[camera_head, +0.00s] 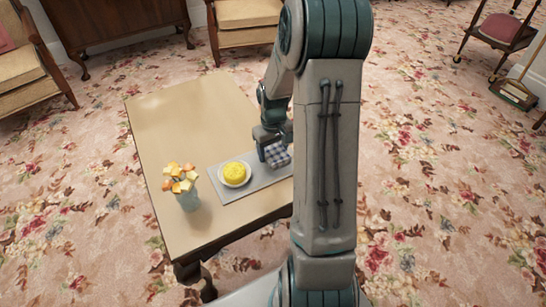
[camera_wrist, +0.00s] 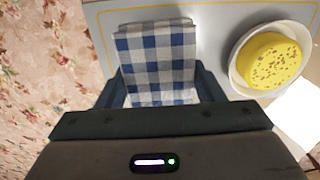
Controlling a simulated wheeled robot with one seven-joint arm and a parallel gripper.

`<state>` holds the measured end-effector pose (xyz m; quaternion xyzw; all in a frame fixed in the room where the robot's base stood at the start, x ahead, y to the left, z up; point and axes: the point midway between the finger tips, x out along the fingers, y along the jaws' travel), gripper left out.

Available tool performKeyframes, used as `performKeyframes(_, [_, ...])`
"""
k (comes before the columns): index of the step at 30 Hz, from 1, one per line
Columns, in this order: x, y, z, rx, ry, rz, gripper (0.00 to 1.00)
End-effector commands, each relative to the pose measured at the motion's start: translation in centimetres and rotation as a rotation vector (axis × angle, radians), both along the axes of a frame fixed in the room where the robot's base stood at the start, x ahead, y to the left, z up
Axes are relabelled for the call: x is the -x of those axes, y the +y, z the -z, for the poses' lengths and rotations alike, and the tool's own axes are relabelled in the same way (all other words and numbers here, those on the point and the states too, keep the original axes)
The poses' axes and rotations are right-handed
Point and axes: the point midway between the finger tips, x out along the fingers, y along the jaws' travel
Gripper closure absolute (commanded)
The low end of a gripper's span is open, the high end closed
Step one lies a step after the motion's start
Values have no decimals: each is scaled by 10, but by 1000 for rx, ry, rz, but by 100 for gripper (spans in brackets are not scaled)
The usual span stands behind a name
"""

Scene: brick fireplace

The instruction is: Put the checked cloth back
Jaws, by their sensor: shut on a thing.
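The checked cloth (camera_wrist: 157,62) is folded, blue and white, and sits between the two fingers of my gripper (camera_wrist: 155,92) in the wrist view. My gripper is shut on it. In the head view the cloth (camera_head: 276,155) shows at my gripper (camera_head: 268,146), over the right part of a grey placemat (camera_head: 229,193). The wrist view shows the mat's pale surface with a yellow border line (camera_wrist: 112,12) behind the cloth. I cannot tell whether the cloth touches the mat. My arm hides part of the table's right side.
A vase of orange flowers (camera_head: 188,200) stands near the table's front left. The far part of the wooden table (camera_head: 175,115) is bare.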

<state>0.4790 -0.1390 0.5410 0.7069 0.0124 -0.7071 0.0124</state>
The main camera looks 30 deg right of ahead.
Motion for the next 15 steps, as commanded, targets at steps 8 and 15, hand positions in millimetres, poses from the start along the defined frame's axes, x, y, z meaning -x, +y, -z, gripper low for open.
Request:
performKeyframes(8, [0, 0, 20, 0, -1, 0, 60])
performKeyframes(15, [0, 0, 25, 0, 0, 0, 60])
